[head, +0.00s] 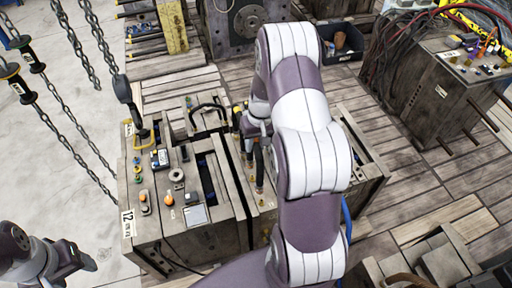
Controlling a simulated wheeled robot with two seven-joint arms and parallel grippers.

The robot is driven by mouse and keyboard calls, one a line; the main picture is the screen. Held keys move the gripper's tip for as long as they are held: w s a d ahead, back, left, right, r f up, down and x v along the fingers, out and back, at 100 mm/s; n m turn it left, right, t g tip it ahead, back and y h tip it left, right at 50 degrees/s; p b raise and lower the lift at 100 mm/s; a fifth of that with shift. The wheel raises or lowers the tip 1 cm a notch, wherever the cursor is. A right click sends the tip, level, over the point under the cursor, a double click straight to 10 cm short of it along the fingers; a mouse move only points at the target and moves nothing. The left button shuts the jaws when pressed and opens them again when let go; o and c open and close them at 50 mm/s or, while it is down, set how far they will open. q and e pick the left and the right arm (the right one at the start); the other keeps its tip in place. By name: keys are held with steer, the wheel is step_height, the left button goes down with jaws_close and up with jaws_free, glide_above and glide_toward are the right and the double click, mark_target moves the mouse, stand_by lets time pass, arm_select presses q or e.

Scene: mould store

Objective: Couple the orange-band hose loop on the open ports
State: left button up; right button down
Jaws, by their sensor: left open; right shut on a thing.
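The mould (185,245) stands at the centre, with fittings and a tag marked 12 on its near left part. My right arm reaches over it from below. My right gripper (257,130) is shut on a dark hose loop (258,165), which hangs down over the mould's right half. Small orange and brass fittings (261,203) show just below the hose. The arm covers part of this area, so I cannot tell whether the hose ends touch any ports. My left gripper (82,262) is open and empty at the lower left, apart from the mould.
Another black hose loop (207,108) sits on the mould's back part. A chain hook (128,98) hangs at its left back corner, with more chains further left. Another mould (440,95) with hoses stands at right. A black bin (342,42) is behind.

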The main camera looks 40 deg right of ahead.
steer(key=shift+s+d+f, duration=0.15)
steer(key=shift+s+d, duration=0.15)
steer(key=shift+d, duration=0.05)
steer(key=shift+f, duration=0.15)
steer(key=f+b, duration=0.4)
steer(key=shift+w+f, duration=0.2)
steer(key=shift+a+f, duration=0.1)
steer(key=shift+f, duration=0.35)
steer(key=shift+s+f, duration=0.1)
steer(key=shift+f, duration=0.1)
steer(key=shift+f+b, duration=0.15)
steer(key=shift+b, duration=0.2)
